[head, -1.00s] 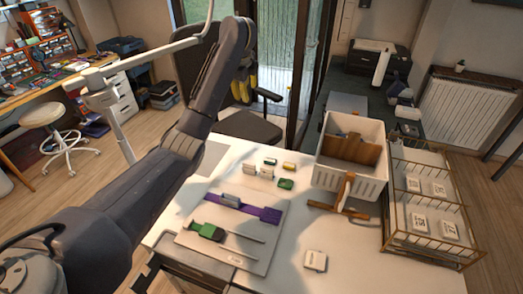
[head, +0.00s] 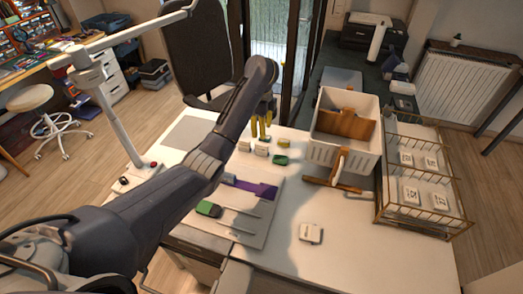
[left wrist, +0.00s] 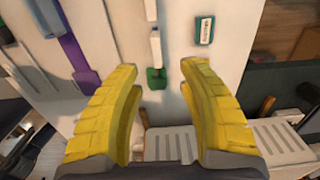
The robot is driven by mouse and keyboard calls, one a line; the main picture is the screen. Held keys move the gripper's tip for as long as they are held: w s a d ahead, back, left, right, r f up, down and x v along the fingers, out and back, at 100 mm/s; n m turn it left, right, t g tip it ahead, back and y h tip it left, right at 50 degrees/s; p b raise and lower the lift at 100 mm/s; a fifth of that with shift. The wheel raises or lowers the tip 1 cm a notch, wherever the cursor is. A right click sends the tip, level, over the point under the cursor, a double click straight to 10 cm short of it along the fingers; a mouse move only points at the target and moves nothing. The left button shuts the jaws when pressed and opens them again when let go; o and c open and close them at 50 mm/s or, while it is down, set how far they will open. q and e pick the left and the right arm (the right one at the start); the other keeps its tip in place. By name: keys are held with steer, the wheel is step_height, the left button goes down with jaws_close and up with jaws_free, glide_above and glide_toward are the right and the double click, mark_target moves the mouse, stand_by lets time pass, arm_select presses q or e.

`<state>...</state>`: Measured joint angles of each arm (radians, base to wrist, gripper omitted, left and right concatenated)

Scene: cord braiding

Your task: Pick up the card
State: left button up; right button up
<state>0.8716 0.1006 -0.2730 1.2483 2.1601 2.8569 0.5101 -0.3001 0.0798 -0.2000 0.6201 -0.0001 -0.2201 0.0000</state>
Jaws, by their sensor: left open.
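A small white square piece with dark print (head: 311,233), which looks like a card, lies flat on the white table (head: 345,270) in the head view. More white printed squares (head: 411,196) lie in the wire rack. My left gripper (head: 261,138) points down at the far side of the table, above the small blocks and away from the loose square. A teal-edged labelled piece (left wrist: 204,29) lies beyond the fingertips there. My right gripper is not in view.
A board with a purple strip (head: 255,190) and a green-handled tool (head: 208,209) lies left of the square. A white crate (head: 365,104), a wooden stand (head: 335,168) and the wire rack (head: 424,222) stand to the right. A green block (head: 281,160) sits near my gripper.

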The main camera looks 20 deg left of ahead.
mark_target(262, 155)
arm_select(q)
steer(key=shift+s+f, duration=0.15)
steer(key=shift+f, duration=0.85)
steer(key=shift+s+f, duration=0.1)
steer(key=shift+f, duration=5.1)
steer(key=shift+c, duration=0.4)
jaws_close()
